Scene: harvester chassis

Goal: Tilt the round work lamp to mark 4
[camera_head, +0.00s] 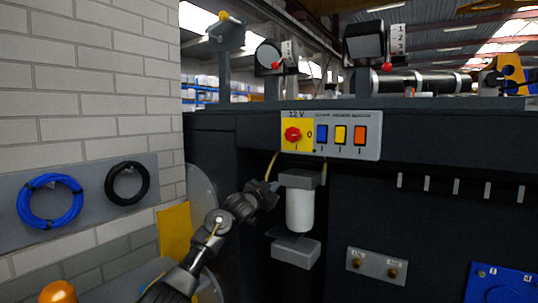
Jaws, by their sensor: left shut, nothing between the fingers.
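The round work lamp (267,56) stands on a post on top of the dark chassis, left of the middle, with a dark housing and a pale round face. A small white mark plate (289,52) is beside it on the right, its figures too small to read. A red tip (275,66) shows at the lamp's lower right. My left gripper (273,191) is shut and empty, well below the lamp, in front of the chassis and close to the left of a white filter cylinder. It does not touch the lamp. My right gripper is out of view.
A square lamp (365,42) with its own numbered plate (397,40) stands to the right. Below are a switch panel (369,148) with a red knob (292,134), and the white cylinder (299,210). A yellow-tipped box (227,36) stands left. A brick wall (80,90) bounds the left.

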